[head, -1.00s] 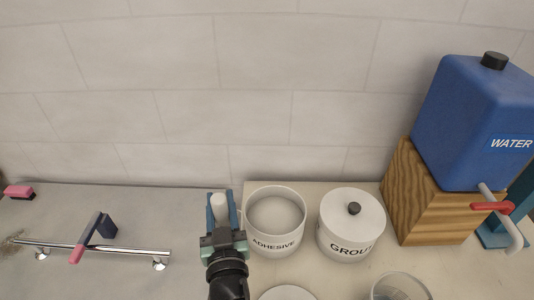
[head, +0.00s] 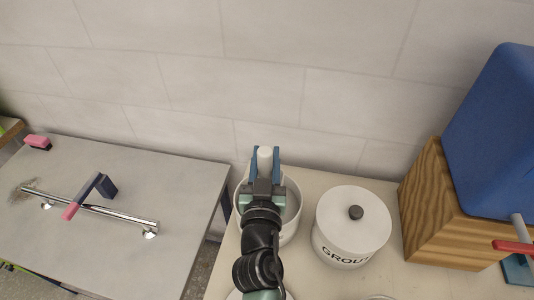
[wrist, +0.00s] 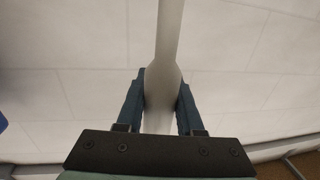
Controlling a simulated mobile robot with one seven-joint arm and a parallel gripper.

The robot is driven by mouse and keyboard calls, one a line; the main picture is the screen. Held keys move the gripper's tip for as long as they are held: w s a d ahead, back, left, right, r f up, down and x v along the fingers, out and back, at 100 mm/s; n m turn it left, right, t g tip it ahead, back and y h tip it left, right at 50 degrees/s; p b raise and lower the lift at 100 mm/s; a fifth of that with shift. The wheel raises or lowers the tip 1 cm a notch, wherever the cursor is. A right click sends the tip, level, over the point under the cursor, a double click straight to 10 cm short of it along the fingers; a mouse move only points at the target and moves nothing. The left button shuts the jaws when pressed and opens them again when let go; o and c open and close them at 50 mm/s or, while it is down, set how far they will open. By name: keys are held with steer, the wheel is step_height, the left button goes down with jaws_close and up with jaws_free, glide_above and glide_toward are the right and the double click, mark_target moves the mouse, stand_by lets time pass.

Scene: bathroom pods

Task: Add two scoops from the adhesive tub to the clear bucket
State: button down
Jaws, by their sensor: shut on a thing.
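My gripper (head: 265,160) is shut on a pale scoop (head: 265,155), whose handle stands up between the blue fingers. In the wrist view the scoop (wrist: 163,80) runs up out of the picture, so whether it holds anything cannot be seen. In the head view the gripper is over the adhesive tub (head: 292,225), a white round tub that is open on top. The arm covers much of the tub and its label. The clear bucket is at most a sliver of rim (head: 380,297) at the bottom edge.
A lidded white grout tub (head: 352,228) stands right of the adhesive tub. A blue water tank (head: 500,130) sits on a wooden block (head: 455,215) at the right. A grey table (head: 110,190) with a chrome bar (head: 90,208) is at the left, across a gap. A tiled wall is behind.

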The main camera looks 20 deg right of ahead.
steer(key=shift+f+b, duration=4.45)
steer(key=shift+b, duration=0.05)
step_height(320, 180, up, 12)
steer(key=p, duration=0.9)
steer(key=shift+f+p, duration=0.2)
steer(key=shift+p, duration=0.15)
